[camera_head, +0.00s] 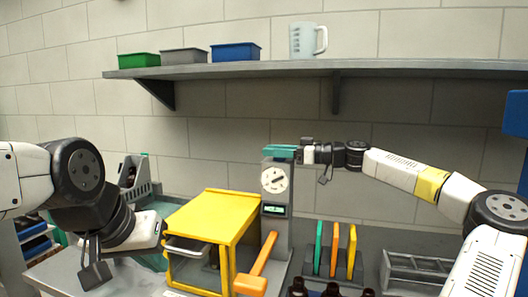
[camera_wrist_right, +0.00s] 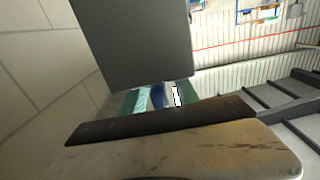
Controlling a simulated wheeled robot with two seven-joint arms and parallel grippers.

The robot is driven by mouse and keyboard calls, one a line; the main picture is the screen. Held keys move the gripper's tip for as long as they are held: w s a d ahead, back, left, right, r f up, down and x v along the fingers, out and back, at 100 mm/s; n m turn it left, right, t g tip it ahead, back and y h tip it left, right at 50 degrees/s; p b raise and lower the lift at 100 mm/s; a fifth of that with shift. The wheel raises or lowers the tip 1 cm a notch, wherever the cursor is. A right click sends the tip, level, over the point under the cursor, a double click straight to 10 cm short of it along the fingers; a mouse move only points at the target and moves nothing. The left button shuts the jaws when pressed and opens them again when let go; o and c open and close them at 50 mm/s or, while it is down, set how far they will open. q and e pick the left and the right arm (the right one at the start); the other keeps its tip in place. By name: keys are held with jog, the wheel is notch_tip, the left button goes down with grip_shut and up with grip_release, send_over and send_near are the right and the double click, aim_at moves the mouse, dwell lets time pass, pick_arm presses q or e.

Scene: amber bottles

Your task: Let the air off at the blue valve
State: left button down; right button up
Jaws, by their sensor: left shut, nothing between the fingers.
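A grey post (camera_head: 276,228) with a round white dial (camera_head: 274,180) and a small display stands at the middle of the bench. A teal part (camera_head: 279,152) sits on its top. My right gripper (camera_head: 299,153) is at the right end of that teal part; whether it touches or grips it is not clear. The right wrist view shows a large grey block and a small patch of blue and teal, but no clear fingertips. I cannot make out a distinctly blue valve. My left gripper (camera_head: 163,232) is shut and empty, beside the yellow box's (camera_head: 203,225) front left.
An orange-handled lever (camera_head: 256,267) is right of the yellow box. Teal, orange and yellow upright plates (camera_head: 335,250), dark bottle tops (camera_head: 330,290) and a grey rack (camera_head: 420,270) stand to the right. A shelf (camera_head: 330,69) above holds three bins and a jug (camera_head: 305,41).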

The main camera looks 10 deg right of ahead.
jog(key=shift+w+a, duration=0.25)
jog(key=shift+a, duration=0.3)
jog(key=shift+c, duration=0.3)
grip_shut()
